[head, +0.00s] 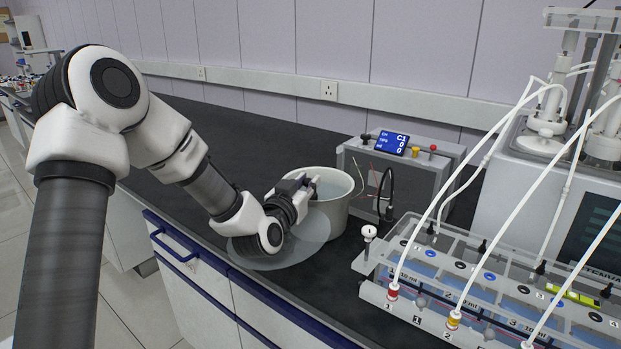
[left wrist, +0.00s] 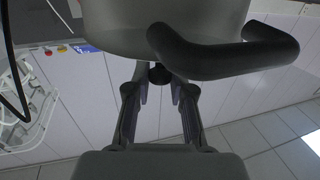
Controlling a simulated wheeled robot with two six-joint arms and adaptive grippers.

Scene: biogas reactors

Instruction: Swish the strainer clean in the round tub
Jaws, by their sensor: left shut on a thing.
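The round tub (head: 341,202) is pale and open-topped, and it stands on the dark bench beside a grey instrument box. My left gripper (head: 300,187) is at the tub's near left rim, pointing over its opening. In the left wrist view my left gripper (left wrist: 160,100) is shut on a small dark end piece (left wrist: 159,74), which I take for the strainer's handle. The strainer's basket cannot be made out. A grey rounded body (left wrist: 165,22) and a thick dark curved bar (left wrist: 225,52) lie beyond the fingers. My right gripper is not in view.
A pale, see-through round disc (head: 262,253) lies under my left wrist at the bench's front edge. The grey instrument box (head: 410,180) stands right of the tub. A clear rack (head: 470,290) with white tubes fills the right. The bench behind the tub is clear.

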